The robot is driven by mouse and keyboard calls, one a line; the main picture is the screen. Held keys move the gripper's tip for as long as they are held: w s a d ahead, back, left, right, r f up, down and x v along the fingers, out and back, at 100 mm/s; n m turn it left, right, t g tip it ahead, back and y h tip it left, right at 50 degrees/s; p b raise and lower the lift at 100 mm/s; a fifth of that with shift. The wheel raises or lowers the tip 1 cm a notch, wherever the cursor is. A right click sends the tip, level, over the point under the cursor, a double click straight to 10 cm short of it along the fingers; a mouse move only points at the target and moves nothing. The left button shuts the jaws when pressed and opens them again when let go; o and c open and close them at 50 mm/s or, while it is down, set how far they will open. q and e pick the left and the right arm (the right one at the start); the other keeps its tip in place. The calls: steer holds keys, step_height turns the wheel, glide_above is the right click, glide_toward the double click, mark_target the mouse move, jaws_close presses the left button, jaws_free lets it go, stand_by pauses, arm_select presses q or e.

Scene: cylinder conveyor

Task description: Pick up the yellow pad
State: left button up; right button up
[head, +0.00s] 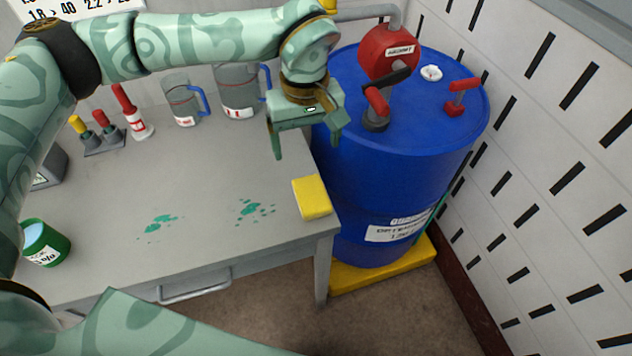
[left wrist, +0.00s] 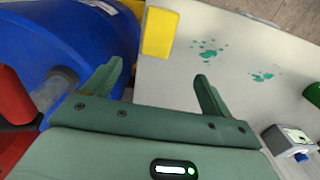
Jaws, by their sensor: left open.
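The yellow pad (head: 312,198) lies flat on the grey table near its right front corner, close to the blue barrel. In the left wrist view the pad (left wrist: 158,32) shows at the top, beyond the fingertips and roughly between their lines. My left gripper (head: 307,150) is open and empty, raised above the table's right edge beside the barrel. Its two spread fingers also show in the left wrist view (left wrist: 157,72), apart from the pad. My right gripper is in neither view.
The blue barrel (head: 400,185) with a red reel (head: 388,50) and red-handled valve on top stands right of the table (head: 215,165). Green splashes (head: 255,210) mark the tabletop. Clear jugs (head: 182,100) stand at the back, a green cup (head: 42,243) at the left.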

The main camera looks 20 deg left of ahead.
arm_select(q)
glide_above(311, 192)
step_height(311, 192, down, 5)
steer(key=f, duration=0.1)
steer(key=f+b, duration=0.1)
steer(key=f, duration=0.1)
steer(key=shift+w+a+f, duration=0.1)
steer(key=shift+a, duration=0.2)
steer(key=shift+f, duration=0.6)
steer(key=f, duration=0.1)
steer(key=f+b, duration=0.1)
steer(key=f, duration=0.3)
steer(key=shift+d+b, duration=0.35)
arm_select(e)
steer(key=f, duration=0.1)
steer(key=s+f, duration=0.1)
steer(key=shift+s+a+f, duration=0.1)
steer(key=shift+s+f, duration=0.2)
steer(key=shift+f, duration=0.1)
arm_select(q)
steer(key=c, duration=1.1)
